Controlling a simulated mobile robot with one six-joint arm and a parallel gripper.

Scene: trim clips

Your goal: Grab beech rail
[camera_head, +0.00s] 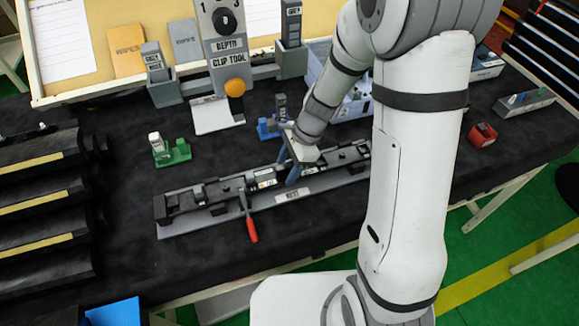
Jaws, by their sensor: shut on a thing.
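A long grey fixture (210,219) lies across the black bench top, with a dark, rail-like part (222,190) along it. Small pale patches show on that part near its middle. No plainly wood-coloured rail stands out. My gripper (293,176) reaches down from the right to the middle of this part, with its blue fingers at it. It is shut on a part there. My wrist and the fingers hide the grasped spot, so I cannot tell exactly what is between them. A red-handled lever (251,229) sticks out from the fixture's front.
A green holder (172,153) stands behind the fixture on the left, and a blue holder (268,128) behind its middle. The depth clip tool (226,45) stands at the back. Dark stepped trays (40,215) fill the left. A red block (482,135) sits at right.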

